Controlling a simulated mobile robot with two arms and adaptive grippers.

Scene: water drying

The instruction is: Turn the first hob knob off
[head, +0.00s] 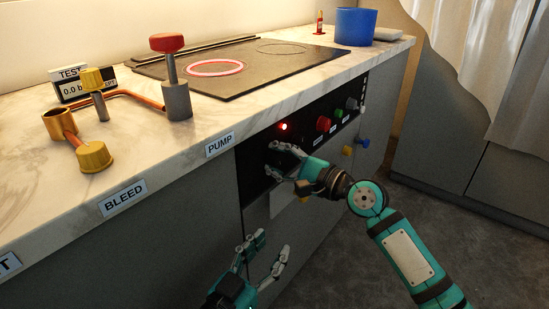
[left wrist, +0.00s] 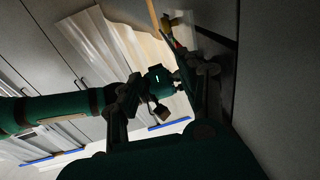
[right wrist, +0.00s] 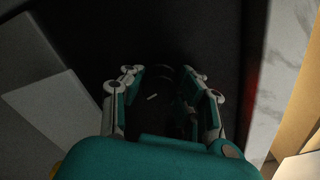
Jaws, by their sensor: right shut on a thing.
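My right gripper (head: 272,160) is at the dark front panel (head: 254,150) below the hob. It is shut on a dark hob knob (right wrist: 160,97), which shows only faintly between the fingers in the right wrist view. The knob's exact angle is hard to tell, though a small light mark shows on it. The hob (head: 240,75) has one ring (head: 215,68) glowing red and another ring (head: 281,48) dark. A red lamp (head: 284,126) is lit on the panel above my right gripper. My left gripper (head: 268,254) is open and empty in front of the lower cabinet.
Red (head: 323,124), green (head: 339,114) and grey (head: 351,104) knobs sit further right on the panel. A red-topped valve (head: 167,43), copper pipes and yellow knobs stand on the counter (head: 130,140). A blue pot (head: 355,27) stands at the back right. The floor right of the counter is clear.

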